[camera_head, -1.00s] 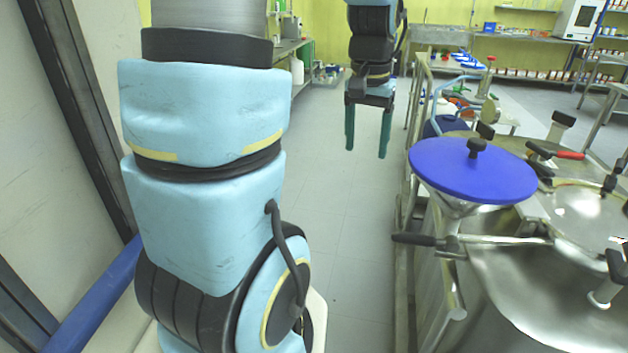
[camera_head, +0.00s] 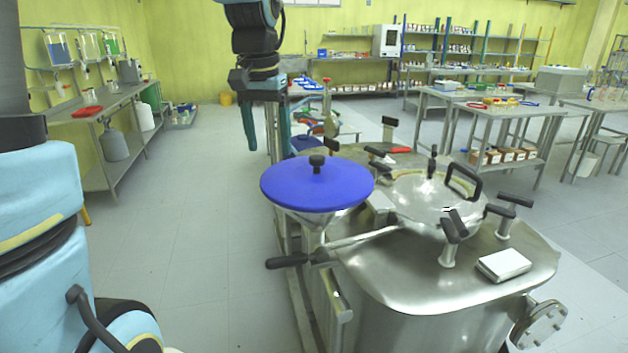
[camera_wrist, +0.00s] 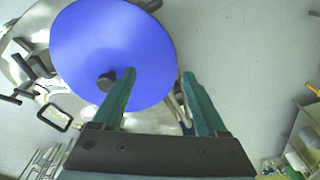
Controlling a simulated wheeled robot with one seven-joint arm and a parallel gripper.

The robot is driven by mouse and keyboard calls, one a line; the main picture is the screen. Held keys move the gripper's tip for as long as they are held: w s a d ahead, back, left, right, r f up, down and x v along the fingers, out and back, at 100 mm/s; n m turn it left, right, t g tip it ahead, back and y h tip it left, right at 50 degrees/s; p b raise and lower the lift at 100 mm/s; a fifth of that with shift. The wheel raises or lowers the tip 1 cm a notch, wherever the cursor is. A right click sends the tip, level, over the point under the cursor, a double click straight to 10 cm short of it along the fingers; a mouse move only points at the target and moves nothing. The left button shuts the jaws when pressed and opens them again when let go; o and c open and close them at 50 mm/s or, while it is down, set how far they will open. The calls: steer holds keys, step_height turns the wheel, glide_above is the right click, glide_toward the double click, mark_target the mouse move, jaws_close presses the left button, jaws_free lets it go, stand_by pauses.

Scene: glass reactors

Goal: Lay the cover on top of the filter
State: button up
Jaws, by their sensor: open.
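The blue disc-shaped cover (camera_head: 317,186) with a black knob (camera_head: 317,163) sits on top of the metal filter funnel (camera_head: 306,219), at the near left corner of the steel reactor. It looks about level. In the wrist view the cover (camera_wrist: 105,45) fills the upper left, with its knob (camera_wrist: 106,81) beside the left fingertip. My gripper (camera_head: 266,143) hangs in the air above and beyond the cover in the head view. It is open with nothing between its green fingers, which also show in the wrist view (camera_wrist: 158,75). Most of the filter is hidden under the cover.
The steel reactor (camera_head: 400,275) has a round lid, black handles and clamps right of the filter. A black-handled bar (camera_head: 290,261) sticks out below the funnel. Side tables (camera_head: 500,112) stand at the back right. The floor (camera_head: 190,230) on the left is clear.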

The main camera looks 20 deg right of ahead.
mark_target(317, 157)
steer(key=s+d+r, duration=0.1)
steer(key=d, duration=0.1)
steer(key=d+r+m, duration=0.1)
steer(key=d+r, duration=0.1)
steer(key=d, duration=0.1)
steer(key=s+d+r+m, duration=0.1)
steer(key=d+r, duration=0.1)
steer(key=d, duration=0.1)
steer(key=shift+s+r, duration=0.15)
steer(key=shift+s, duration=0.2)
steer(key=f+p, duration=0.1)
steer(key=f, duration=0.2)
steer(key=f+p, duration=0.1)
steer(key=f, duration=0.2)
steer(key=w+d+f+p, duration=0.1)
steer(key=f, duration=0.3)
steer(key=shift+d, duration=0.1)
steer(key=shift+s, duration=0.1)
steer(key=shift+r, duration=0.1)
jaws_close()
